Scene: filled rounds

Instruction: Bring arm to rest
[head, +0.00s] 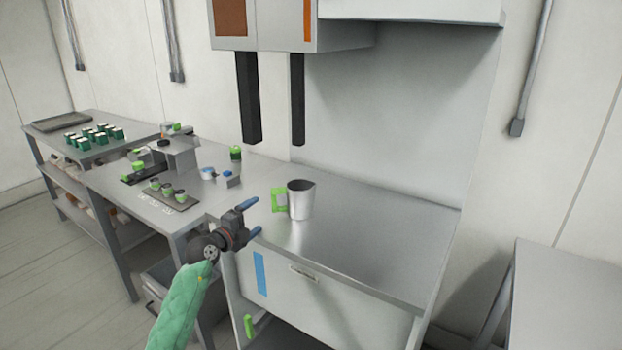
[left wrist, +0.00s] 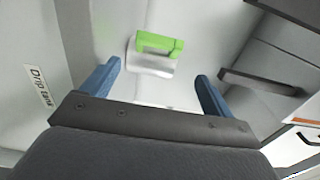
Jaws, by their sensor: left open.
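My left gripper (head: 250,218) is open and empty in the head view, its blue fingers spread in front of the metal counter's left front edge. My green-sleeved left arm comes up from the bottom. A steel pitcher with a green handle (head: 301,200) stands upright on the counter, just right of the gripper and apart from it. In the left wrist view the open fingers (left wrist: 158,88) frame the pitcher's green handle (left wrist: 158,43), with a gap between them. My right gripper is in neither view.
The steel counter (head: 370,245) has free room right of the pitcher. Two black posts (head: 248,98) hang above it from a cabinet. A lower bench at left holds green-topped cups (head: 168,190) and several green boxes (head: 95,134). Another table (head: 565,300) stands at right.

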